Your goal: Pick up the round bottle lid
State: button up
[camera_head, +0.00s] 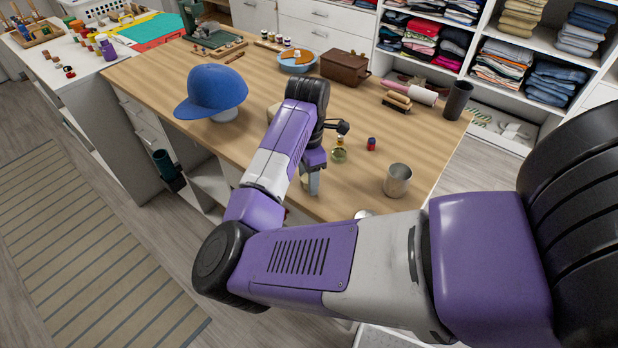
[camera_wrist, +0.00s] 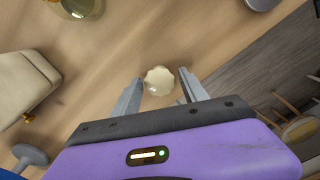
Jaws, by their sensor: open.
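A small cream-coloured round lid (camera_wrist: 159,80) with a scalloped edge lies on the wooden table near its edge. In the wrist view it sits between the tips of my gripper (camera_wrist: 160,76). The two grey fingers are apart, one on each side, with a visible gap to the lid. In the head view my gripper (camera_head: 313,183) points down over the near part of the table, and the lid cannot be made out clearly there. A yellowish glass bottle (camera_head: 339,152) stands just beyond my gripper; a glass object (camera_wrist: 82,6) shows at the top of the wrist view.
A metal cup (camera_head: 398,181) and a small red jar (camera_head: 371,144) stand to the right. A blue cap (camera_head: 212,92) on a stand is at the left. A beige block-like object (camera_wrist: 24,84) lies left in the wrist view. The table edge is close on the right there.

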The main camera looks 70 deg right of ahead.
grip_shut()
jog(key=shift+r, duration=0.1)
